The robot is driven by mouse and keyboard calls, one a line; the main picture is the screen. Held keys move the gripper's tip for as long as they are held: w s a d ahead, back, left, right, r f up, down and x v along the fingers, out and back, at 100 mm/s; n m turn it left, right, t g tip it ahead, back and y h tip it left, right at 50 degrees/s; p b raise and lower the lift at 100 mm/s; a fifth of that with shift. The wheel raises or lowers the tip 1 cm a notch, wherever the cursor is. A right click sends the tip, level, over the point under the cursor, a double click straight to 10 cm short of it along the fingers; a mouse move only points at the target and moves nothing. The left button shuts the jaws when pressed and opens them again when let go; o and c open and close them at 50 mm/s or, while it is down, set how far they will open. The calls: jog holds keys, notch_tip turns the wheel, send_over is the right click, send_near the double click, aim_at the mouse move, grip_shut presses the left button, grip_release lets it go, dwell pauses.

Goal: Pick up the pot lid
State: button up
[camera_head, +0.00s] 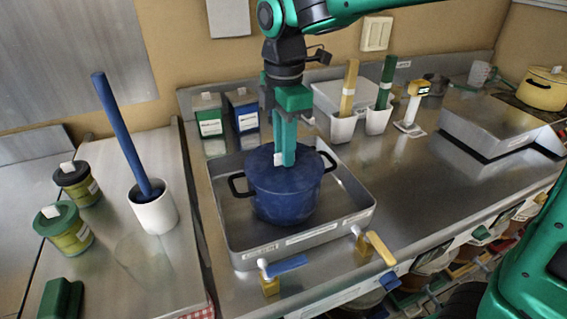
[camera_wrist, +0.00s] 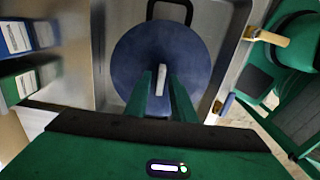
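A blue pot (camera_head: 283,199) with black side handles stands in a shallow metal tray (camera_head: 239,247). Its blue lid (camera_head: 257,163) is on it and has a pale upright knob (camera_head: 279,160). My gripper (camera_head: 285,162) points straight down over the lid's middle. In the wrist view the green fingers (camera_wrist: 161,80) stand apart, one on each side of the pale knob (camera_wrist: 162,77), with the blue lid (camera_wrist: 135,60) beneath. The gripper is open. I cannot tell whether either finger touches the knob.
Two labelled containers, green (camera_head: 208,115) and blue (camera_head: 243,110), stand behind the tray. Taps with blue (camera_head: 287,266) and yellow (camera_head: 380,249) handles are at its front. White holders (camera_head: 342,128) stand behind right. A white cup (camera_head: 154,212) with a blue stick is left.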

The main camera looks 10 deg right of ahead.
grip_shut()
jog(key=shift+r, duration=0.15)
jog(key=shift+r, duration=0.55)
notch_tip(320, 180, up, 3)
jog(key=shift+r, duration=0.1)
jog(key=s+a+r, duration=0.6)
jog(key=s+a, duration=0.1)
jog(key=s, duration=0.2)
jog(key=shift+a+r, duration=0.2)
jog(key=shift+a, duration=0.05)
